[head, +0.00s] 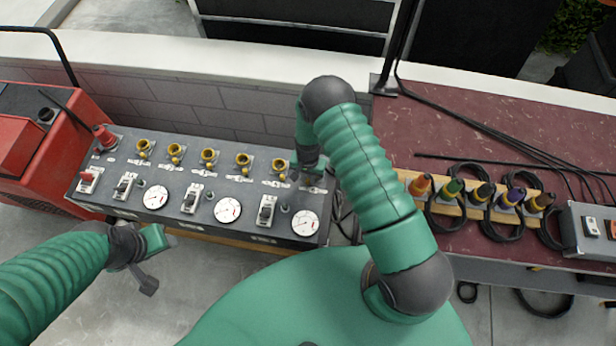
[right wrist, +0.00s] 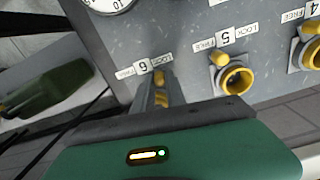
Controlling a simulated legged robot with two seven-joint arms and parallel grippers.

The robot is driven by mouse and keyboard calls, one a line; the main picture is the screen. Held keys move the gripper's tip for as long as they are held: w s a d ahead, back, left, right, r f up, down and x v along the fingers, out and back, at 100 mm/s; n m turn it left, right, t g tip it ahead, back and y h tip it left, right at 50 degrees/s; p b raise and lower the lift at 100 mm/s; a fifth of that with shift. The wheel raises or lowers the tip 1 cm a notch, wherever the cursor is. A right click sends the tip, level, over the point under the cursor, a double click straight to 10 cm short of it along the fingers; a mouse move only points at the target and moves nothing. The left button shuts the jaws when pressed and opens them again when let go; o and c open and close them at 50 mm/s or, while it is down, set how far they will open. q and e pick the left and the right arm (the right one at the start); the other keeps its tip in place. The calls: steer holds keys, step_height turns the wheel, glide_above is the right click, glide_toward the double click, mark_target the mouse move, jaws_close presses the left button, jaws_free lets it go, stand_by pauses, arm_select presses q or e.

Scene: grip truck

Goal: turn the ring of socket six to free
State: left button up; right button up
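The grey socket panel (head: 255,208) has a row of yellow sockets along its far edge. In the right wrist view, socket five (right wrist: 235,78) shows its yellow ring, and the label of socket six (right wrist: 143,67) reads LOCK and FREE. My right gripper (right wrist: 160,88) is over socket six, with its two fingers close together and a bit of yellow ring (right wrist: 158,77) between them. Whether they clamp it is unclear, and most of socket six is hidden. In the head view, my right gripper (head: 309,172) is at the panel's right end. My left gripper (head: 148,282) hangs before the panel, fingers unclear.
Gauges (head: 305,223) and switches (head: 266,210) line the panel's near side. A red machine (head: 25,150) stands at the left. A dark red table (head: 460,135) at the right carries cables and several coloured plugs (head: 453,190). A low block wall (head: 215,110) runs behind.

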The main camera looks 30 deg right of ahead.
jaws_close()
steer(key=shift+s+n, duration=0.1)
steer(key=shift+n, duration=0.3)
steer(key=n, duration=0.1)
steer(key=s+d+n+b, duration=0.1)
steer(key=n, duration=0.1)
steer(key=shift+s+d+n, duration=0.1)
steer(key=shift+n, duration=0.2)
steer(key=n, duration=0.2)
steer(key=s+d+n, duration=0.1)
steer(key=shift+d+n+b, duration=0.25)
steer(key=shift+n+b, duration=0.05)
steer(key=shift+n, duration=0.1)
steer(key=shift+d+n, duration=0.35)
steer(key=shift+n, duration=0.55)
steer(key=shift+r, duration=0.1)
steer(key=o, duration=0.6)
jaws_free()
steer(key=shift+s, duration=0.1)
steer(key=shift+c, duration=0.2)
